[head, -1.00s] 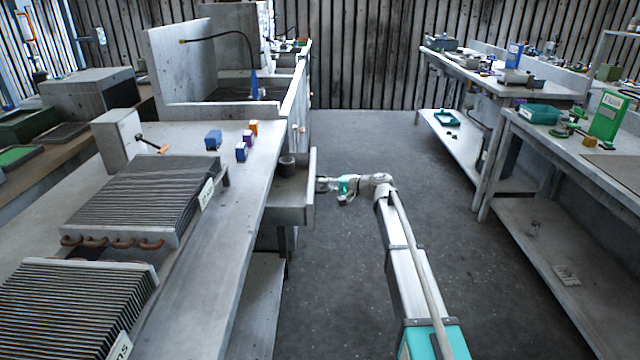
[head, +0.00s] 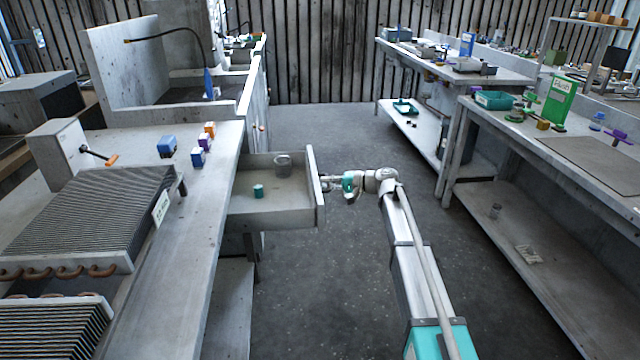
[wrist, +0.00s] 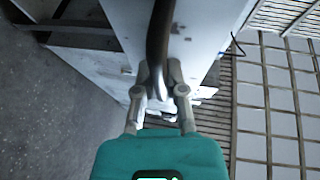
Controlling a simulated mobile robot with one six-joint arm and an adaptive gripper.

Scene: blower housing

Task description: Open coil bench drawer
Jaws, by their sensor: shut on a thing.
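The coil bench drawer (head: 270,217) sticks well out from the left bench, in the head view. It is open, and a small teal cylinder (head: 258,190) and a grey round container (head: 283,163) show inside. My gripper (head: 326,183) is at the outer face of the drawer front. In the wrist view, the fingers of my gripper (wrist: 156,88) are closed on a dark curved handle (wrist: 159,45), which runs up the picture along the pale drawer front. The handle itself is too small to make out in the head view.
The coil bench (head: 180,245) on the left carries finned coils (head: 90,220) and several small boxes (head: 198,156). The grey floor (head: 345,290) between the benches is clear apart from my arm. Another bench (head: 570,150) stands on the right.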

